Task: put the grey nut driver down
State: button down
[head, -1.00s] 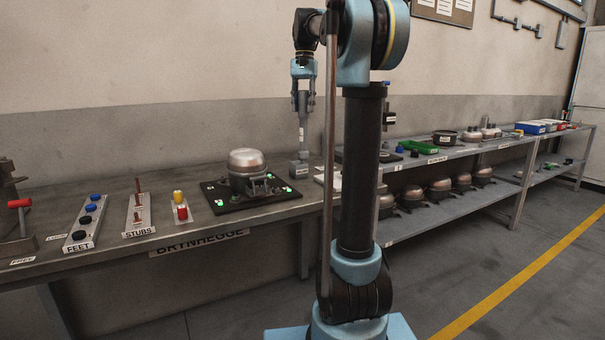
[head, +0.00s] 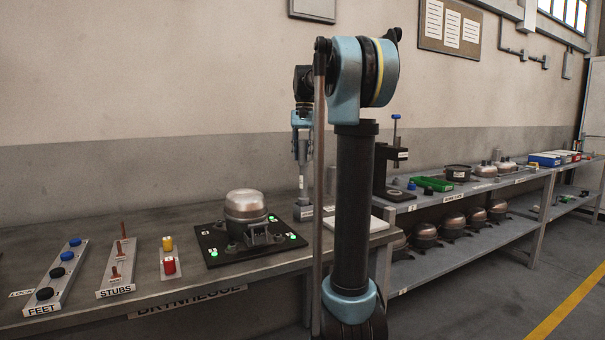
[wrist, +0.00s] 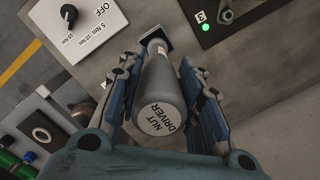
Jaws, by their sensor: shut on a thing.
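The grey nut driver (wrist: 158,85), with NUT DRIVER on its end cap, stands in my gripper in the wrist view. My gripper (wrist: 157,68) is shut on it, one finger along each side. In the head view my gripper (head: 302,150) points down at the back of the bench, with the nut driver (head: 302,183) upright beneath it. The driver's lower end is at a small grey block (head: 303,213), which shows as a dark square in the wrist view. Whether it touches or sits in the block I cannot tell.
A compressor (head: 245,206) stands on a black plate (head: 215,255) with green lights, left of the block. A white torque dial box (wrist: 88,28) is close by.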

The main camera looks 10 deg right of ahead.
aim_at(303, 167)
jog(key=shift+d+f, duration=0.1)
jog(key=shift+f, duration=2.2)
jog(key=c, duration=1.1)
grip_release()
jog(key=r, duration=0.8)
jog(key=w+r, duration=0.1)
jog(key=r, duration=0.3)
jog(key=shift+d, duration=0.25)
